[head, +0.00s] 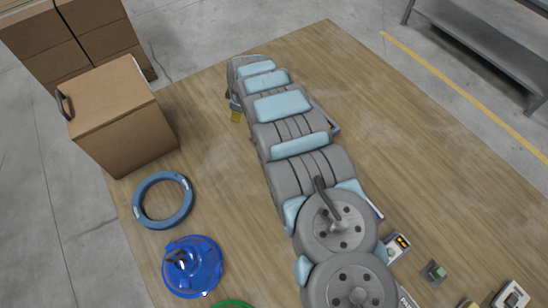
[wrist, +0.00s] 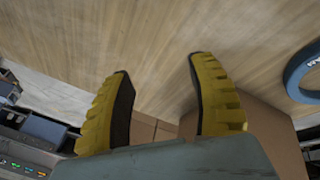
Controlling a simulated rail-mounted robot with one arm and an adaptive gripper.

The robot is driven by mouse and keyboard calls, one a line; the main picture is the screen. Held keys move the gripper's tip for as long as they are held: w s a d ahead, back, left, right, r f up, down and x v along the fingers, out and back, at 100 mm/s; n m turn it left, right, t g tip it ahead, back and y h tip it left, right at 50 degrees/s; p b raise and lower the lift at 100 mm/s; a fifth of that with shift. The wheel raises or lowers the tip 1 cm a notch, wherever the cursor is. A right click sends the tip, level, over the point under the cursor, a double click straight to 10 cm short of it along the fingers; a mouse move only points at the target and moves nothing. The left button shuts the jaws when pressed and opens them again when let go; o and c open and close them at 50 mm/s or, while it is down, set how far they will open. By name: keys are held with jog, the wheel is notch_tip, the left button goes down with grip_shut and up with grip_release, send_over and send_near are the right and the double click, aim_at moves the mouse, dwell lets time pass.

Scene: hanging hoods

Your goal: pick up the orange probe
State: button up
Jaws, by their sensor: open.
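I cannot make out an orange probe clearly in either view. A small tan-orange piece (head: 465,303) is cut off at the bottom edge of the head view, too little to identify. My gripper (wrist: 158,65) shows in the wrist view as two yellow ribbed fingers with dark inner pads. They are spread wide with nothing between them, above the bare wooden table (wrist: 150,30). In the head view my arm lies across the table and hides much of its middle.
A cardboard box (head: 120,118), a blue ring (head: 163,200) and a blue domed part (head: 192,266) stand on the left. The table's upper right is clear.

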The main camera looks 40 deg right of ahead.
jog(key=s+d+r+g+y+b, duration=0.1)
jog(key=s+d+g, duration=0.1)
jog(key=s, duration=0.5)
jog(key=s+d+r+g+b, duration=0.1)
jog(key=s+g+b, duration=0.1)
jog(key=s, duration=0.4)
jog(key=shift+n, duration=0.4)
jog(key=f, duration=0.7)
jog(key=f+b, duration=0.1)
jog(key=f, duration=0.3)
jog(key=shift+s+f, duration=0.3)
jog(key=shift+s, duration=0.05)
jog(key=shift+f, duration=0.3)
jog(key=shift+f, duration=0.1)
jog(key=shift+d+f+b, duration=0.15)
jog(key=shift+f+b, duration=0.5)
jog(key=shift+f, duration=1.8)
grip_shut()
